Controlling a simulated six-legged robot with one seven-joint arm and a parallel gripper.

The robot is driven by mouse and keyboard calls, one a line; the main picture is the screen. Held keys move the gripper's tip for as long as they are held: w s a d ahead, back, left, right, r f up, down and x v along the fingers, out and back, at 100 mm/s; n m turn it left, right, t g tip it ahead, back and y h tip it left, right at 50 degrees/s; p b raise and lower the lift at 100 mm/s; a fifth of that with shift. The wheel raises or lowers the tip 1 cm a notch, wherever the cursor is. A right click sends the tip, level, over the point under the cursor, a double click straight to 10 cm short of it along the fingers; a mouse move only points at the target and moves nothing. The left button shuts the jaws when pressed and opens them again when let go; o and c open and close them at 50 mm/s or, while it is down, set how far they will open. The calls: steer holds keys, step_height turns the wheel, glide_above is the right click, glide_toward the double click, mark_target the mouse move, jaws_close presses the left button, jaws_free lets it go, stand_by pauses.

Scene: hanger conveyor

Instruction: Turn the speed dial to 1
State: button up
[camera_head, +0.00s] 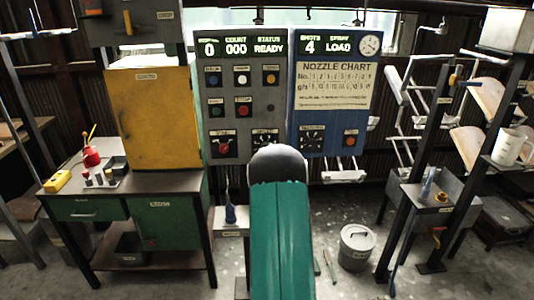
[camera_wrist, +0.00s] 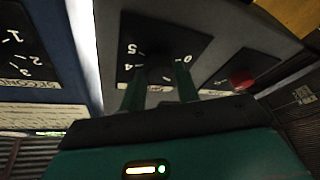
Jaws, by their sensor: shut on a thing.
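The speed dial shows in the wrist view as a black plate (camera_wrist: 192,47) with a numbered scale, seen upside down; 5, 4 and 0 can be read. Its dark knob (camera_wrist: 159,66) sits between the green fingers of my gripper (camera_wrist: 160,84), which are shut on it. The knob's pointer is too dark to read. In the head view the dial plate (camera_head: 265,135) is at the bottom right of the grey panel, partly covered by my arm, which also hides my gripper. The grey panel's display (camera_head: 240,48) reads 0, 000 and READY.
The SECONDS dial (camera_wrist: 25,55) is on the neighbouring blue panel, also in the head view (camera_head: 312,138). A yellow cabinet (camera_head: 155,115) and workbench (camera_head: 75,185) stand left. A lidded bin (camera_head: 357,247) stands on the floor at right.

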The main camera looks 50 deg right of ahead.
steer(key=shift+n, duration=0.3)
steer(key=o, duration=1)
steer(key=shift+c, duration=0.2)
steer(key=v, duration=1.3)
steer(key=shift+s+a, duration=0.25)
steer(key=shift+s, duration=0.1)
